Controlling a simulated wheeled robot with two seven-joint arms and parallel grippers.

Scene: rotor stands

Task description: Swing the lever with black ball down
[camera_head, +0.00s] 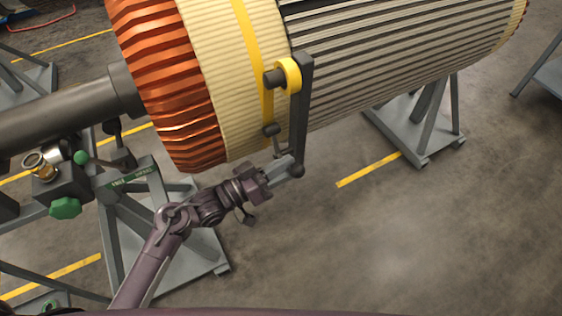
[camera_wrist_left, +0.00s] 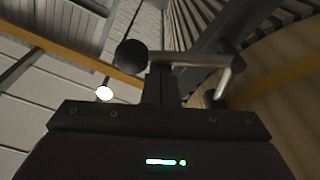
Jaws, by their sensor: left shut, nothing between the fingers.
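I cannot tell whether the fingers touch the ball or lever. It also shows in the left wrist view (camera_wrist_left: 162,85). My right gripper is not in view.
The large rotor (camera_head: 390,55), with an orange finned end (camera_head: 165,80), fills the top. A small bent grey handle (camera_head: 274,135) sits close to the gripper. Grey stands (camera_head: 415,130) are below the rotor. A clamp with green knobs (camera_head: 65,208) is at left. Floor at lower right is clear.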

